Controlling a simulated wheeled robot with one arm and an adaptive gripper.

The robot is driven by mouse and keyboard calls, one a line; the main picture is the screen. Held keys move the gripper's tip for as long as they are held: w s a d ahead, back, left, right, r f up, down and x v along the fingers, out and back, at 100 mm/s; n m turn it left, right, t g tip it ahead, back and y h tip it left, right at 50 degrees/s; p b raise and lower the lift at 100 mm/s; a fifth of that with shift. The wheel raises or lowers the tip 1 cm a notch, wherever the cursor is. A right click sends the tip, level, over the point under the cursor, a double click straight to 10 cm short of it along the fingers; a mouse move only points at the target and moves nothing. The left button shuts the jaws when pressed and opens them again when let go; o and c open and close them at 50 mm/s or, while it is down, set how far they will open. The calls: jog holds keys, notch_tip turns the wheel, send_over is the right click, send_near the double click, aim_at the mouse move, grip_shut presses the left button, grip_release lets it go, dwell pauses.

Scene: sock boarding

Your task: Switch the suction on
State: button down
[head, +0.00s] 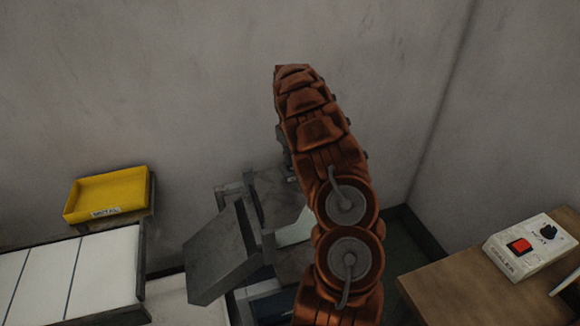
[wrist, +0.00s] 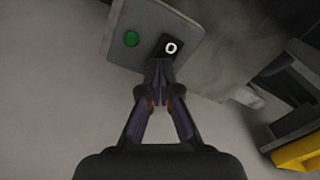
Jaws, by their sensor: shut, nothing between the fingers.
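In the wrist view a grey panel (wrist: 190,63) carries a black switch (wrist: 171,47) marked with a white "O" and a round green button or lamp (wrist: 131,39) to its left. I cannot tell whether the green one is lit. My gripper (wrist: 160,68) is shut and empty, its fingertips at the lower edge of the black switch in the picture. Whether they touch it is unclear. In the head view my orange-sleeved arm covers the middle, and the gripper and the switch are hidden there.
In the head view a yellow tray (head: 108,194) labelled "METAL" stands left, behind a white slatted surface (head: 105,268). A grey angled metal chute (head: 218,255) is left of my arm. A sealer box (head: 530,248) with a red button sits on a wooden table (head: 440,280) at right.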

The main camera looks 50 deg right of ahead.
jog(key=shift+f, duration=0.25)
jog(key=shift+r, duration=3.5)
